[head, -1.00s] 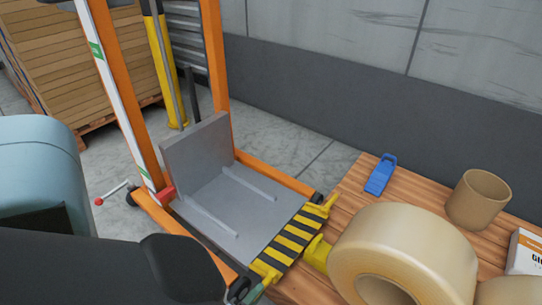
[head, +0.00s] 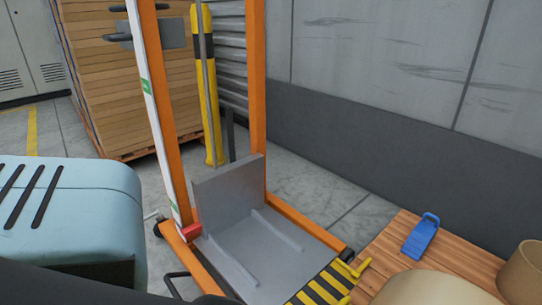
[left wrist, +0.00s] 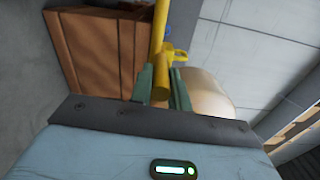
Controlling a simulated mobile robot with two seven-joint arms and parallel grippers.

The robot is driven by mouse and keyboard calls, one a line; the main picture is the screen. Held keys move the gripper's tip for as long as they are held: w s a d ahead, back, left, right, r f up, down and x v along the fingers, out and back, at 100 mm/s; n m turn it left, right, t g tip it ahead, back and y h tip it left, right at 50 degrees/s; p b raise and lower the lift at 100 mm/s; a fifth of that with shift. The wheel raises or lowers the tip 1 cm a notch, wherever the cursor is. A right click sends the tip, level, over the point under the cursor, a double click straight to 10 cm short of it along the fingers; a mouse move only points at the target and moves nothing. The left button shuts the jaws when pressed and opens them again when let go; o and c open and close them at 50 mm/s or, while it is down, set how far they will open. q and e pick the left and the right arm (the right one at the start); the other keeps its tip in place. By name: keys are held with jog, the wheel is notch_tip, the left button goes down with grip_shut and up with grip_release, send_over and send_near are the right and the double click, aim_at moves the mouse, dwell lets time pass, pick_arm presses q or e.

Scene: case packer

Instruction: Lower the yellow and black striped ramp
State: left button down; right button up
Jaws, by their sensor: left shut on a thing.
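The yellow and black striped ramp (head: 325,287) is at the front edge of the grey lift platform (head: 262,255), beside the wooden deck. Its near part is cut off by the bottom of the head view, and I cannot tell its exact tilt. A yellow end piece (head: 360,267) sticks out at its far end. In the left wrist view, the green fingers of my left gripper (left wrist: 160,88) are shut on a yellow bar (left wrist: 158,28), which appears to be part of the ramp. My left gripper is out of the head view. My right gripper is in neither view.
The orange lift frame (head: 258,85) stands around the platform. On the wooden deck (head: 385,245) are a blue clip-like object (head: 421,237), a tan roll (head: 430,288) and a brown cylinder (head: 525,272). A yellow and black post (head: 209,90) and stacked boards (head: 110,80) stand behind.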

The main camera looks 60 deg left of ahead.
pick_arm(q)
jog(key=c, duration=1.5)
grip_release()
jog(key=shift+f, duration=0.1)
jog(key=shift+o, duration=0.9)
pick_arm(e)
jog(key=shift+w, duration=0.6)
pick_arm(q)
jog(key=p+v, duration=0.1)
jog(key=v, duration=0.6)
jog(key=shift+s, duration=0.4)
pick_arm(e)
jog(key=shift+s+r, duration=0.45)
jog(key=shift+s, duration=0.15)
pick_arm(q)
jog(key=shift+d, duration=0.15)
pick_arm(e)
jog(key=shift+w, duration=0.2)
